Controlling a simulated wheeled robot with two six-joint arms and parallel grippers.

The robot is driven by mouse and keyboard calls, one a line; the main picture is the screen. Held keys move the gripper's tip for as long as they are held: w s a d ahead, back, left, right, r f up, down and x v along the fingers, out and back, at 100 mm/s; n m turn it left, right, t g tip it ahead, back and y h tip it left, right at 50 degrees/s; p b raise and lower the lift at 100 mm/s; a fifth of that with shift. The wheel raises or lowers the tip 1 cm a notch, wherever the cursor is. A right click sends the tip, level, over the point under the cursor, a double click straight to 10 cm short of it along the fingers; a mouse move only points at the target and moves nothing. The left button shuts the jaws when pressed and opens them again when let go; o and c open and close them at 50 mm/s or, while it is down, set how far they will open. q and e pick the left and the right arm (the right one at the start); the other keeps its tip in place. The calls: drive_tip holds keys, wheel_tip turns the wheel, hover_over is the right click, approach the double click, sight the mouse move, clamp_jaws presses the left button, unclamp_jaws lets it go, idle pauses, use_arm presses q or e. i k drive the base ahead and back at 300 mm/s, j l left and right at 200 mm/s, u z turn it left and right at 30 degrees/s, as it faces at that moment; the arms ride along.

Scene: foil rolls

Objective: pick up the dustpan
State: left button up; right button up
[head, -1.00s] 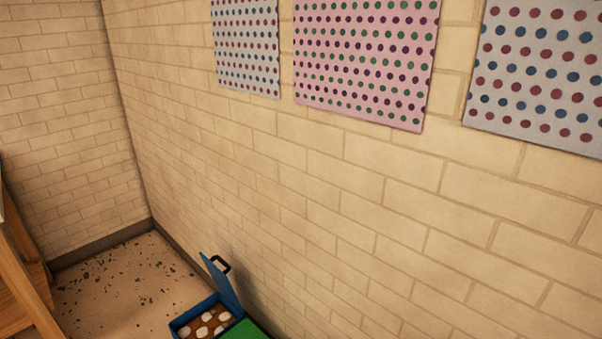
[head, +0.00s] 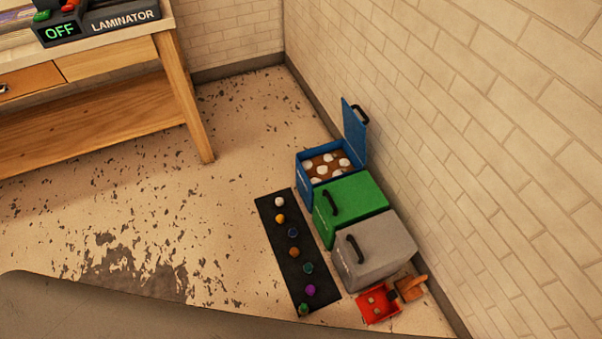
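A small red dustpan (head: 377,304) lies on the floor near the bottom right of the head view, just in front of the grey bin. A few small pale bits seem to lie in it. A brown-orange object (head: 410,287), perhaps a brush, sits right beside it by the wall; I cannot tell if the two touch. Neither of my grippers is in view.
Blue (head: 325,168), green (head: 350,207) and grey (head: 374,250) bins line the wall; the blue lid is open. A black mat (head: 284,237) with several small coloured items lies beside them. A wooden table (head: 120,85) with a laminator (head: 100,22) stands upper left. Floor left of the mat is open.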

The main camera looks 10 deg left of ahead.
sight(385, 298)
drive_tip(key=k+l+z, duration=0.25)
drive_tip(key=k, duration=0.25)
drive_tip(key=k+l+z, duration=0.25)
drive_tip(key=k+l, duration=0.2)
